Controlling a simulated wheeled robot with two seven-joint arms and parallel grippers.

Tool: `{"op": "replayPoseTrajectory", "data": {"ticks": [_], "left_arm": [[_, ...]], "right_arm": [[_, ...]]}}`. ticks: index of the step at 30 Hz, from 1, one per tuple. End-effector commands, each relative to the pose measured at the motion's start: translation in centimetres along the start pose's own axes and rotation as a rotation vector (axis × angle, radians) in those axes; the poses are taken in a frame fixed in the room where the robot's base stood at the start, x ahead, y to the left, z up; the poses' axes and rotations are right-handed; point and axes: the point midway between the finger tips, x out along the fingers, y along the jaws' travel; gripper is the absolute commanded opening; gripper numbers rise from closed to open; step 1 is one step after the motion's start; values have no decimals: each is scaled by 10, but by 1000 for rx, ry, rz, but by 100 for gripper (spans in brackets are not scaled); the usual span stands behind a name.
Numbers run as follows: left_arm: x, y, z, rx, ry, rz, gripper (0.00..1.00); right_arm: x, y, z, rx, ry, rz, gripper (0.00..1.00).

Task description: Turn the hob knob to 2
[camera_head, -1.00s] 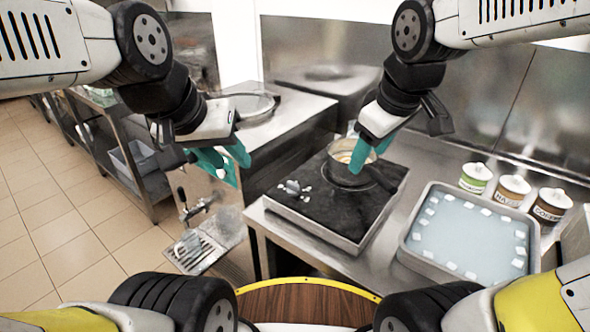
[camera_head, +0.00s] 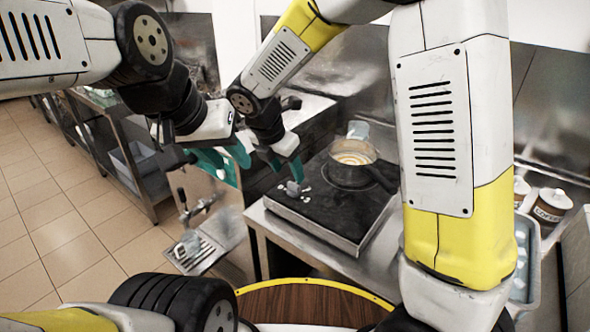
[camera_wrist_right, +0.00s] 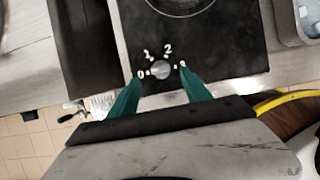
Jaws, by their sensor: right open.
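The hob knob (camera_wrist_right: 160,70) is a small grey knob on the black hob, with white marks 0, 1, 2 and 3 around it. I cannot tell which mark it points to. The knob also shows near the hob's front left corner in the head view (camera_head: 291,189). The hob (camera_head: 335,215) carries a pot on its ring. My right gripper (camera_wrist_right: 160,76) is open, its teal fingers on either side of the knob with gaps visible; whether they are at knob height is unclear. My left gripper (camera_head: 226,160) is open and empty, left of the hob.
A pot (camera_head: 352,160) with a dark handle stands behind the knob. A jar (camera_head: 551,205) stands at the back right. A tap and drip grate (camera_head: 192,255) are at lower left.

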Motion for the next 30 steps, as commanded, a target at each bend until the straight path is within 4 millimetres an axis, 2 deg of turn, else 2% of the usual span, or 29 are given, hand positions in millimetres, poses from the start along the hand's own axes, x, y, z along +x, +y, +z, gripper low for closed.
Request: {"op": "replayPoseTrajectory", "data": {"ticks": [3,9,13,20,21,27,30], "left_arm": [[0,0,0,0,0,0,36],[0,0,0,0,0,0,36],[0,0,0,0,0,0,36],[0,0,0,0,0,0,36],[0,0,0,0,0,0,36],[0,0,0,0,0,0,36],[0,0,0,0,0,0,36]], "right_arm": [[22,-1,0,-1,1,-3,56],[47,-1,0,2,1,-2,56],[55,-1,0,3,1,0,56],[56,-1,0,4,2,1,56],[56,-1,0,4,2,1,54],[56,-1,0,4,2,1,15],[56,-1,0,5,2,1,0]]}}
